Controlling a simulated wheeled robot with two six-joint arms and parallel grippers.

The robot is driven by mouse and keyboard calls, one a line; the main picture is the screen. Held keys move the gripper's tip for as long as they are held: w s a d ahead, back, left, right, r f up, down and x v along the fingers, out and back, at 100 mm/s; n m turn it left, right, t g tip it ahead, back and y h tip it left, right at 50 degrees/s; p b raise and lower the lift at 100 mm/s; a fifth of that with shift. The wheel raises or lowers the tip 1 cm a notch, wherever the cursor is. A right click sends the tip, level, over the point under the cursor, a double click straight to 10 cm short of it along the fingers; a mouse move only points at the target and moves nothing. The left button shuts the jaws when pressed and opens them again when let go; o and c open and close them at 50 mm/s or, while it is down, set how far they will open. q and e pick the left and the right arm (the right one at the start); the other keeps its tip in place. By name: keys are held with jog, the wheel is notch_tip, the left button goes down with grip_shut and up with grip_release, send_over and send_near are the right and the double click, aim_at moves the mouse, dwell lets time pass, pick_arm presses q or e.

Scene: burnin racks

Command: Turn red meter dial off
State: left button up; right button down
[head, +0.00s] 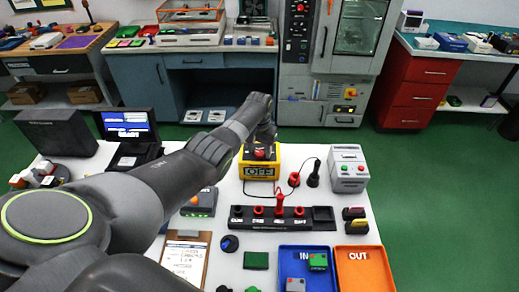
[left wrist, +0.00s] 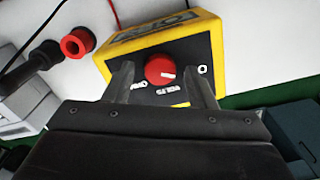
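The yellow meter (head: 246,165) stands on the white table and also shows in the left wrist view (left wrist: 203,42). Its display (head: 259,171) seems to read "OFF". The red dial (left wrist: 160,70) is on a dark panel with white labels, and a white "O" is to its right. A white mark on the dial points right, roughly toward the "O". My left gripper (left wrist: 161,80) is open, its two fingers on either side of the dial with gaps visible. In the head view my left gripper (head: 265,137) is over the meter, its fingertips unclear. My right gripper is not in view.
A red jack (left wrist: 76,43) and black probe lie beside the meter. A dark holder (head: 283,218) with red pieces stands in front. A grey box (head: 347,168) is to the right. Blue (head: 290,252) and orange (head: 364,268) trays are at the front.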

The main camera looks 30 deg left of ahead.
aim_at(259, 152)
pick_arm(q)
jog(key=shift+r, duration=0.1)
jog(key=shift+r, duration=0.2)
notch_tip(259, 152, up, 17)
jog(key=b, duration=0.2)
dwell(0.4)
jog(key=shift+s+f, duration=0.1)
jog(key=shift+f, duration=0.1)
